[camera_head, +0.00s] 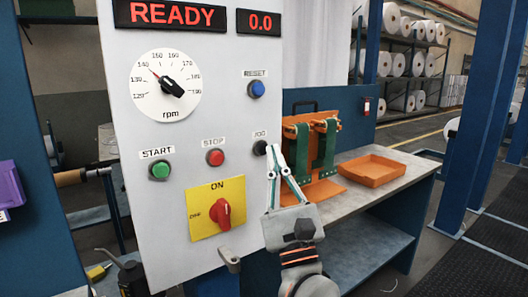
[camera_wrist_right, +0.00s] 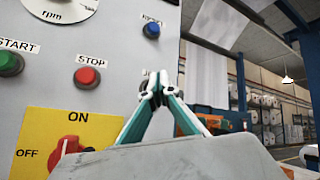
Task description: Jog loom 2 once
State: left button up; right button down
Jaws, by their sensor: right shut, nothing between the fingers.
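The loom's grey control panel (camera_head: 122,96) fills the left and middle of the head view. Its black JOG button (camera_head: 260,148) sits at the panel's right edge, below the blue RESET button (camera_head: 256,89). The display (camera_head: 170,14) reads READY, and the one beside it (camera_head: 261,22) reads 0.0. My right gripper (camera_head: 272,148) is shut and empty, its fingertips at or just in front of the JOG button. In the right wrist view the fingertips (camera_wrist_right: 156,82) cover most of that button, so I cannot tell whether they touch it. My left gripper is not in view.
The panel also has a green START button (camera_head: 160,170), a red STOP button (camera_head: 215,157), a red rotary switch (camera_head: 222,212) at ON, and an rpm dial (camera_head: 172,86). A bench (camera_head: 350,207) with an orange tray (camera_head: 372,171) stands to the right. Blue posts (camera_head: 470,120) rise beyond.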

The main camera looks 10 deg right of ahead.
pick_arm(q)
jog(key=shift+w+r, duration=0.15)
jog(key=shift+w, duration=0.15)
pick_arm(e)
jog(key=shift+w, duration=0.1)
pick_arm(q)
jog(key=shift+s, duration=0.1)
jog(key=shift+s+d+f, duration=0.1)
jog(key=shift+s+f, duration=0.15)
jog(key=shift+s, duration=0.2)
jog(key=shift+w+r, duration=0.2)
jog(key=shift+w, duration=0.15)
pick_arm(e)
jog(key=shift+a, duration=0.1)
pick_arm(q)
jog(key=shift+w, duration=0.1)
pick_arm(e)
jog(key=shift+w, duration=0.15)
jog(key=shift+w+a, duration=0.1)
jog(key=shift+w, duration=0.15)
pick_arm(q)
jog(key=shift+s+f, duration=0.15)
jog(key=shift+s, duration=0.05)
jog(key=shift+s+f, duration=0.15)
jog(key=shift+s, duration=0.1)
pick_arm(e)
jog(key=shift+w, duration=0.15)
